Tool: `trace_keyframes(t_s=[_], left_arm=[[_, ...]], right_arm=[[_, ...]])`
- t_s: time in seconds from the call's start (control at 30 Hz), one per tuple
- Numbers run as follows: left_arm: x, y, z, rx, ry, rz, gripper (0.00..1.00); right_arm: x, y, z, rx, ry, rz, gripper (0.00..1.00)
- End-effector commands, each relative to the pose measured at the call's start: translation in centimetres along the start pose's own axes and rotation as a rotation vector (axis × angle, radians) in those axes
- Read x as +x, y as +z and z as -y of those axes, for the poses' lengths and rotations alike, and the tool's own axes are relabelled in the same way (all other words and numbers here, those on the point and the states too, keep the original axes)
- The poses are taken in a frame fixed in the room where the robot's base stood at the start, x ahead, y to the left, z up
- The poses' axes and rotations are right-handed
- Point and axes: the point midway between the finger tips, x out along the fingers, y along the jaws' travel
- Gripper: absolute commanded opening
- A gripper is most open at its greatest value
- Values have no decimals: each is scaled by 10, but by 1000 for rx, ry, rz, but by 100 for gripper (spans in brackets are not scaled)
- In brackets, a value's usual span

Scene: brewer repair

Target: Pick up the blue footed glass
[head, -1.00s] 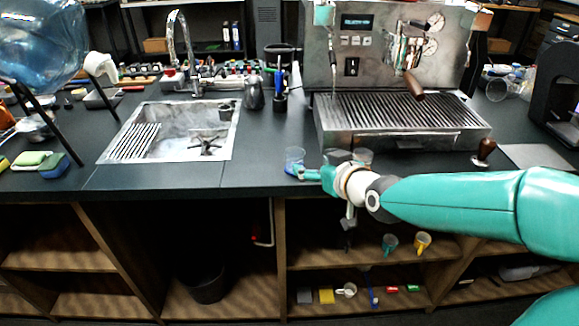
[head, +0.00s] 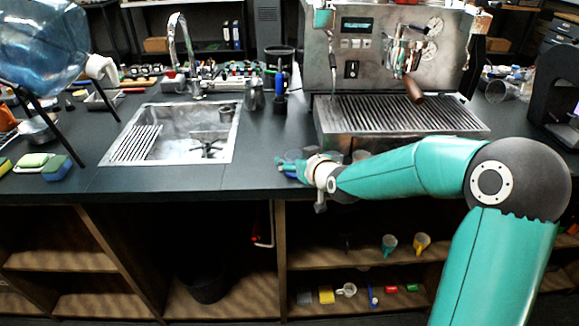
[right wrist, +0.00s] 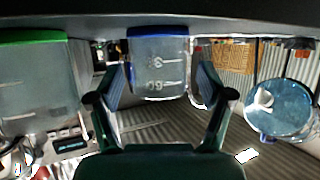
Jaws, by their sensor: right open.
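The blue footed glass (right wrist: 158,65) is clear, with white measuring marks and a blue foot. In the right wrist view, which is upside down, it stands between the two spread fingers of my right gripper (right wrist: 163,88). The gripper is open, with a gap visible between the glass and each finger. In the head view the glass (head: 292,155) is near the counter's front edge, partly hidden by my right gripper (head: 288,166). My left gripper is not in view.
A green-footed measuring glass (right wrist: 35,85) stands beside it in the wrist view. The espresso machine (head: 400,120) is behind to the right, the sink (head: 180,130) to the left. The black counter (head: 258,140) between is fairly clear. Shelves (head: 440,255) lie below.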

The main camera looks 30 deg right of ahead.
Motion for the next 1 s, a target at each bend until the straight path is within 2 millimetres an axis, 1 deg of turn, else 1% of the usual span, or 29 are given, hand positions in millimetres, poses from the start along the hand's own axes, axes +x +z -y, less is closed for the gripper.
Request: trace_keyframes(t_s=[0.17, 0.5, 0.57, 0.83, 1.0], left_arm=[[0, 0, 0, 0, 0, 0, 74], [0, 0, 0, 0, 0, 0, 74], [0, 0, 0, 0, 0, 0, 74], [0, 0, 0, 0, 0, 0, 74], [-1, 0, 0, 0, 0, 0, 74]], right_arm=[[0, 0, 0, 0, 0, 0, 79], [-1, 0, -1, 0, 1, 0, 22], [-1, 0, -1, 0, 1, 0, 13], [-1, -1, -1, 0, 1, -1, 13], [-4, -9, -1, 0, 2, -2, 13]])
